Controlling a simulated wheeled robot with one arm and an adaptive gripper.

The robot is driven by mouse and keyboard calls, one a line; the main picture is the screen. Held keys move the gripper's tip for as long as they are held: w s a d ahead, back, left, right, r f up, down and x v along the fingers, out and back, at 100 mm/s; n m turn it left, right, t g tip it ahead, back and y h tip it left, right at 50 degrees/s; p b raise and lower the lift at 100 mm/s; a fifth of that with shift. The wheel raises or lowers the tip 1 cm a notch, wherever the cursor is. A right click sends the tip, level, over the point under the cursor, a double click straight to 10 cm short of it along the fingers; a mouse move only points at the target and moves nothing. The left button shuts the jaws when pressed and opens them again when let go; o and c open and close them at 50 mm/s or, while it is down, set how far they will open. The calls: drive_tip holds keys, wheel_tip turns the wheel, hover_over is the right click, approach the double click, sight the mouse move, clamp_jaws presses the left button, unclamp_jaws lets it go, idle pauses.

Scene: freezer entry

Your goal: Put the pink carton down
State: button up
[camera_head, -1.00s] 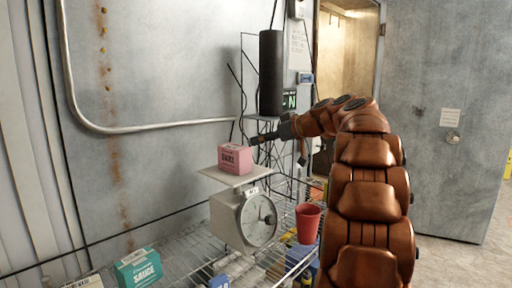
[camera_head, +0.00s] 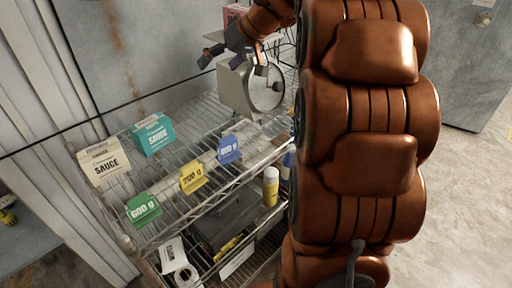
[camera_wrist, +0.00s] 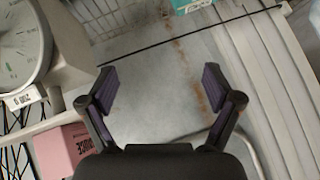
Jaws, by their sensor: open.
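The pink carton (camera_head: 235,13) shows at the top edge of the head view, on the weighing plate (camera_head: 262,37) of the scale (camera_head: 236,92). It is partly cut off by the frame and partly behind my arm. In the wrist view the carton (camera_wrist: 62,150) is at the lower left beside the plate, with the scale's dial (camera_wrist: 18,42) above it. My gripper (camera_head: 235,64) is open and empty, in front of the scale and apart from the carton. In the wrist view nothing is between its fingers (camera_wrist: 160,84).
A cream sauce carton (camera_head: 104,162) and a teal sauce carton (camera_head: 153,133) stand on the wire shelf (camera_head: 205,160). A yellow bottle (camera_head: 270,187) stands below.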

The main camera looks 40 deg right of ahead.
drive_tip(key=s+a+f+g+h, duration=0.1)
drive_tip(key=s+a+f+g, duration=0.2)
drive_tip(key=s+a+f, duration=0.45)
drive_tip(key=s+a+f+g, duration=0.3)
drive_tip(key=s+a+f, duration=0.2)
drive_tip(key=s+a, duration=0.4)
drive_tip(key=s+f+g+h, duration=0.1)
drive_tip(key=s+f, duration=0.1)
drive_tip(key=s, duration=0.4)
drive_tip(key=s+d+f+g+h, duration=0.1)
drive_tip(key=s+f, duration=0.2)
drive_tip(key=s, duration=0.3)
drive_tip(key=s+f+g+h, duration=0.1)
drive_tip(key=s+f, duration=0.2)
drive_tip(key=s, duration=0.3)
drive_tip(key=shift+s+d+f, duration=0.15)
drive_tip(key=shift+s+d, duration=0.05)
